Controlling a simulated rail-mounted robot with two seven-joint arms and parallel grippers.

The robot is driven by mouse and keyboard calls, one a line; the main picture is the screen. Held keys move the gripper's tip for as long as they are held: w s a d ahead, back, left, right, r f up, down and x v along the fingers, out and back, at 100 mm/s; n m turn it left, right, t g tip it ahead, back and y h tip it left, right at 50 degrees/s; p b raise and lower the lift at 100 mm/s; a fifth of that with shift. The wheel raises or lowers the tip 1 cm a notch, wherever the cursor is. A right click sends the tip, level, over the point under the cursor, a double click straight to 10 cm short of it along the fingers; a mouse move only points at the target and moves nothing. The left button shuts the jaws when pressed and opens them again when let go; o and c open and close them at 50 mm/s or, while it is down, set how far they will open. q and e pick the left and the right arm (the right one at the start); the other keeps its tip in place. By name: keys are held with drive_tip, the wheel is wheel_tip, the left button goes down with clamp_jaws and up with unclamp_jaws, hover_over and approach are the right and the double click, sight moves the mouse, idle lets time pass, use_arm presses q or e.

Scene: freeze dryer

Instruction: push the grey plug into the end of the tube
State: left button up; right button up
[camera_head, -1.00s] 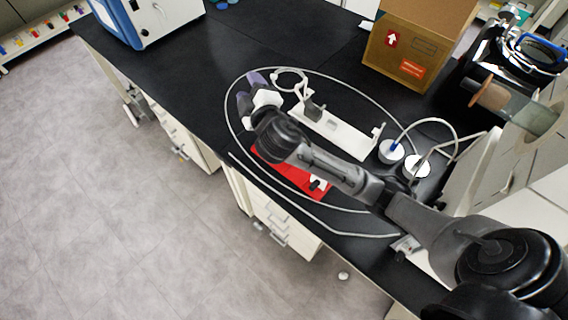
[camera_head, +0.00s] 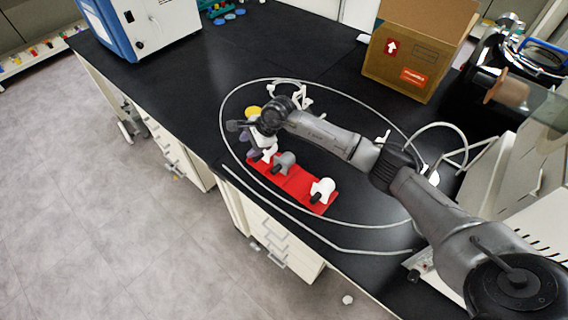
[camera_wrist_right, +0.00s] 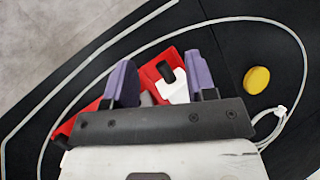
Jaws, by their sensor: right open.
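The grey plug (camera_head: 284,162) stands in the middle of the red holder (camera_head: 300,192) near the table's front edge, between white plugs. One white plug (camera_head: 322,191) is at the holder's right end. Another, with a black part (camera_wrist_right: 166,74), shows between my right fingers in the wrist view. My right gripper (camera_head: 249,138) is over the holder's left end; its purple fingers (camera_wrist_right: 162,80) are open and apart from that white plug. A grey part, perhaps the grey plug (camera_wrist_right: 146,98), is partly hidden behind the gripper body. The pale tube (camera_head: 375,226) loops around the holder; I cannot make out its end.
A yellow disc (camera_head: 254,112) lies beside the gripper, also in the wrist view (camera_wrist_right: 256,80). A white stand is mostly hidden behind my right arm. A cardboard box (camera_head: 410,55) and a blue-white device (camera_head: 145,25) stand farther back. The table front edge is close.

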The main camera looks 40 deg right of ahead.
sight(276, 168)
drive_tip(key=s+d+f+n+g+h, duration=0.2)
drive_tip(key=s+d, duration=0.1)
drive_tip(key=s+d+f+n+g+h, duration=0.1)
drive_tip(key=s+d+g, duration=0.1)
drive_tip(key=shift+s+f, duration=0.25)
drive_tip(key=shift+s+d+f+n+g, duration=0.15)
drive_tip(key=shift+s+d+n+g, duration=0.1)
drive_tip(key=shift+s+n+g, duration=0.2)
drive_tip(key=shift+a+f+b, duration=0.25)
drive_tip(key=shift+f+b, duration=0.95)
drive_tip(key=shift+f, duration=0.75)
drive_tip(key=shift+a+f+b, duration=0.2)
drive_tip(key=shift+f+b, duration=1)
drive_tip(key=shift+f, duration=0.7)
drive_tip(key=shift+a+f+b, duration=0.1)
drive_tip(key=shift+f+b, duration=0.3)
drive_tip(key=shift+f, duration=0.15)
clamp_jaws()
drive_tip(key=shift+r, duration=0.1)
